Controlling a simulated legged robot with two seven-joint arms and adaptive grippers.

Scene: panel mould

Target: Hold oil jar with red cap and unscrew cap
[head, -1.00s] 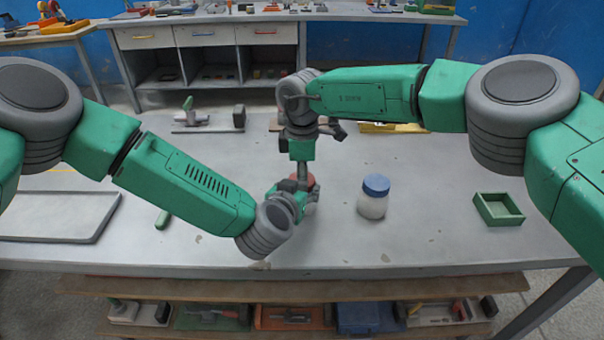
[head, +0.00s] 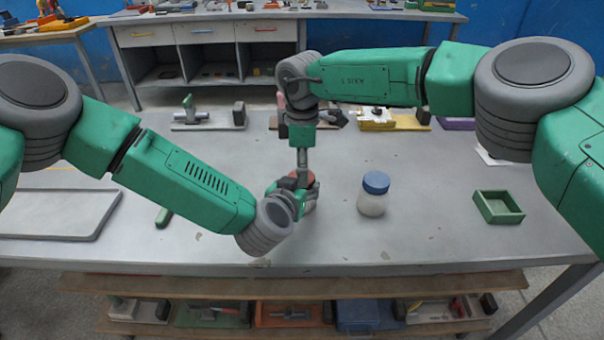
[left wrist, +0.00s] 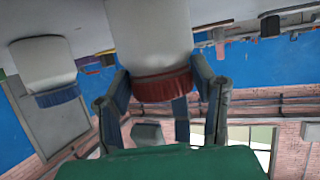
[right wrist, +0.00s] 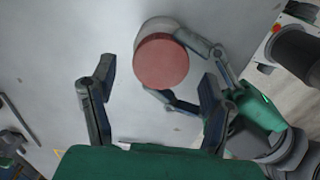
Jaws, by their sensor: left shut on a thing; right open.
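The oil jar with the red cap stands on the table near the middle, mostly hidden by my grippers in the head view. Its red cap (head: 303,177) shows there, and from above in the right wrist view (right wrist: 161,62). In the left wrist view the pale jar body (left wrist: 150,38) and the red cap (left wrist: 163,85) appear upside down. My left gripper (head: 300,200) is shut around the jar just below the cap. My right gripper (right wrist: 160,88) is open, pointing down above the cap, with its fingers apart and clear of it.
A jar with a blue cap (head: 374,195) stands to the right. A green open box (head: 498,207) sits farther right, and a grey tray (head: 60,215) lies at the left. A green-handled tool (head: 163,217) lies near the left arm. Fixtures (head: 209,115) line the table's back edge.

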